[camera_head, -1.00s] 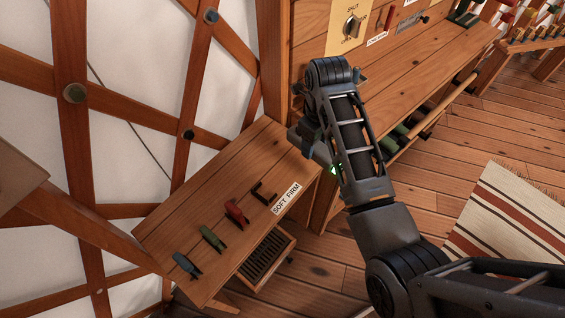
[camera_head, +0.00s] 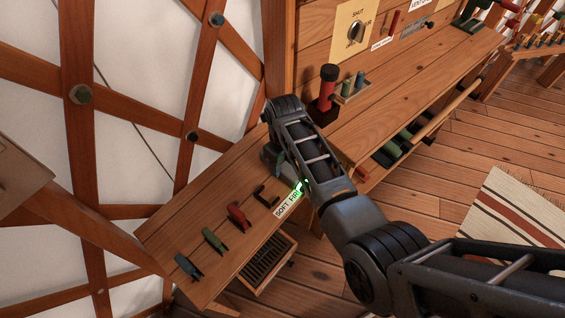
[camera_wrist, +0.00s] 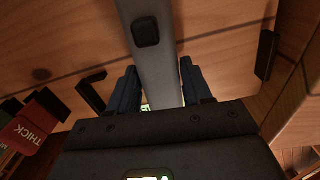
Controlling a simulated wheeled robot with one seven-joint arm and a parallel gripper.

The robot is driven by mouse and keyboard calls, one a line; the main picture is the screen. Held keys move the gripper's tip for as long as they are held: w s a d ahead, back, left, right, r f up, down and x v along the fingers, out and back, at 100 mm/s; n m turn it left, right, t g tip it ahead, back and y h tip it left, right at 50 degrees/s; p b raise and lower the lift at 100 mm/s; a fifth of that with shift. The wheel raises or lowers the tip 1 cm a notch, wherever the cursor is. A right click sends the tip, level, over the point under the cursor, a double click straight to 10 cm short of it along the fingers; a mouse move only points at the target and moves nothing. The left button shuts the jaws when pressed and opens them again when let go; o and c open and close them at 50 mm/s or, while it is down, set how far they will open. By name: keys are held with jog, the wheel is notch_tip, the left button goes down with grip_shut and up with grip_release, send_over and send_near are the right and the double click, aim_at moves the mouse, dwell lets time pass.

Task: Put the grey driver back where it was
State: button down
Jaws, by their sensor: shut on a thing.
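My gripper (camera_wrist: 160,86) is shut on the grey driver (camera_wrist: 152,50), a long pale grey bar with a black square on it, held between dark blue fingers in the wrist view. In the head view my gripper (camera_head: 280,165) is over the far right part of the low wooden bench (camera_head: 178,221), partly hidden by my arm. Black corner brackets (camera_head: 266,196) lie on the bench near it. The wrist view shows one bracket (camera_wrist: 91,92) left of the driver and another (camera_wrist: 266,56) to its right. I cannot tell whether the driver touches the bench.
A red tool (camera_head: 237,214), a green one (camera_head: 213,240) and a blue one (camera_head: 188,266) lie in a row on the bench. A SOFT label (camera_head: 287,205) is at its edge. A slotted drawer (camera_head: 266,258) sticks out below.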

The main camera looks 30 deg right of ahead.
jog(key=shift+c, duration=2.4)
grip_release()
notch_tip(320, 180, up, 12)
